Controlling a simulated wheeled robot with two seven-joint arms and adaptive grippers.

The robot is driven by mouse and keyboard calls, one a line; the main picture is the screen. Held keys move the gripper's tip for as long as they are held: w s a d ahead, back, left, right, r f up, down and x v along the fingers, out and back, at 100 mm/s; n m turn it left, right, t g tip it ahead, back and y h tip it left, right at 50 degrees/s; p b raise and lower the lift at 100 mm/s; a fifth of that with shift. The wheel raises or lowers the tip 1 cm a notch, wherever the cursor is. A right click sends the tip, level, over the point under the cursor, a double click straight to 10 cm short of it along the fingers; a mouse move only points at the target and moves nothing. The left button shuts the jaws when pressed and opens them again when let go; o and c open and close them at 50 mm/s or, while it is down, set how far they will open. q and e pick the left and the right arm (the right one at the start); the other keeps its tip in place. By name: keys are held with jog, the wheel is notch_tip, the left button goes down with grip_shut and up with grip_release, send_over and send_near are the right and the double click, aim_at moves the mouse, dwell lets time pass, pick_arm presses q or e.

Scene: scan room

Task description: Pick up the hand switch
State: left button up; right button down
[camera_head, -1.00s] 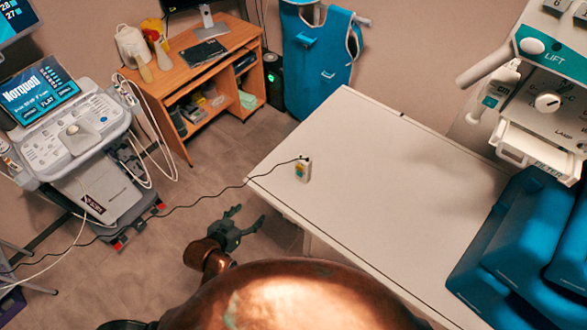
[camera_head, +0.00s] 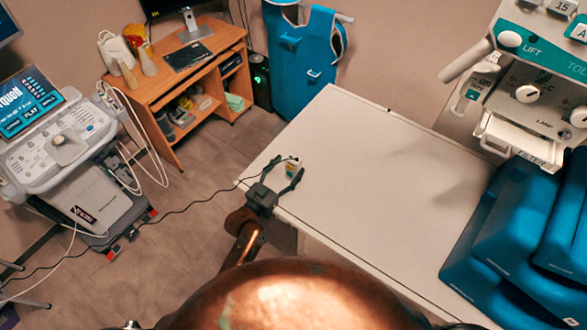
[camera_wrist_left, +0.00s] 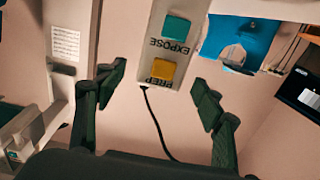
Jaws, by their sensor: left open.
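The hand switch (camera_head: 292,168) is a small pale box with a teal and a yellow button and a dark cord. It stands on the white table (camera_head: 380,150) near its left corner. My left gripper (camera_head: 284,172) reaches over the table edge, open, with its fingertips on either side of the switch in the head view. In the left wrist view the switch (camera_wrist_left: 170,45) shows its EXPOSE and PREP buttons, ahead of and between the open fingers of my left gripper (camera_wrist_left: 160,88), with no contact visible. My right gripper is not in view.
The dark cord (camera_head: 190,208) runs from the switch across the floor to the left. An ultrasound cart (camera_head: 95,200) stands left, a wooden desk (camera_head: 150,90) behind. Blue cushions (camera_head: 500,235) lie at the table's right, below a wall-side machine (camera_head: 540,70). The table's middle is clear.

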pick_arm(q)
jog(key=shift+x, duration=1.05)
grip_shut()
